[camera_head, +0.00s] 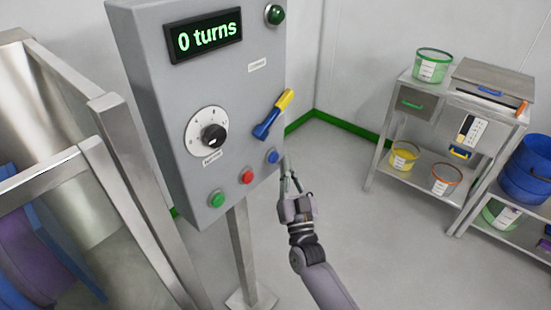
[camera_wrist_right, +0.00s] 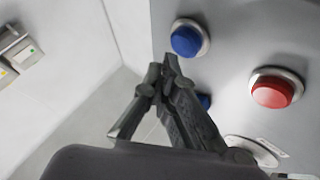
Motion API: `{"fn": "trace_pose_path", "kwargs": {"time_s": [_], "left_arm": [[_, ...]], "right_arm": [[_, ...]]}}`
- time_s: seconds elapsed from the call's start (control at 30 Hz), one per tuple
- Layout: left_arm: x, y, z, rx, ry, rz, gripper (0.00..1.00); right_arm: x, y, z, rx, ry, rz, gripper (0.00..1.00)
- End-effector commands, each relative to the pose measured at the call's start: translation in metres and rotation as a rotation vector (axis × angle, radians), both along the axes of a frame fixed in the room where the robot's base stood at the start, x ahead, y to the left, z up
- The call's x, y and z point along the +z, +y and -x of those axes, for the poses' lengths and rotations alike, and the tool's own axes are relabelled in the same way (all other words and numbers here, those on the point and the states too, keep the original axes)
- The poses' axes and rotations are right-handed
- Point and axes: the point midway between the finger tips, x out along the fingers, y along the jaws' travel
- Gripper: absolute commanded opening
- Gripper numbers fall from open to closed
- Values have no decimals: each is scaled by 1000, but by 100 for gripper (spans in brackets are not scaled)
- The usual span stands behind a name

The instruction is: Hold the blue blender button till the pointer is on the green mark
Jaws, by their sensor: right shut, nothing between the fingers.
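The blue button (camera_head: 273,157) is at the lower right of the grey control panel (camera_head: 165,110); it also shows in the right wrist view (camera_wrist_right: 187,39). A black knob (camera_head: 213,135) sits on a white dial (camera_head: 195,148) with small marks; I cannot make out a green mark on it. The display (camera_head: 203,36) reads "0 turns". My right gripper (camera_head: 289,178) is shut and empty, just right of and below the blue button. In the right wrist view its fingertips (camera_wrist_right: 166,70) are close to the button and seem apart from it. My left gripper is out of view.
A red button (camera_head: 247,176) and a green button (camera_head: 217,198) lie left of the blue one. A blue-and-yellow lever (camera_head: 273,115) sticks out above it. A green lamp (camera_head: 275,14) is at the top. A steel shelf (camera_head: 412,185) with tubs stands at right.

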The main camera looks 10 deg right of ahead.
Motion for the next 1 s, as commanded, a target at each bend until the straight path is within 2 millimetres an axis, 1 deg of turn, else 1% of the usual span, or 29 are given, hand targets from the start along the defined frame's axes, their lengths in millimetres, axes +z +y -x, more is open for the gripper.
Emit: {"fn": "trace_pose_path", "kwargs": {"time_s": [0.27,0.57,1.0], "left_arm": [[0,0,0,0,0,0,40],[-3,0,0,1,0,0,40],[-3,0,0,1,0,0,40]], "right_arm": [[0,0,0,0,0,0,0],[0,5,-7,0,-1,0,0],[0,6,-7,0,0,0,0]]}}
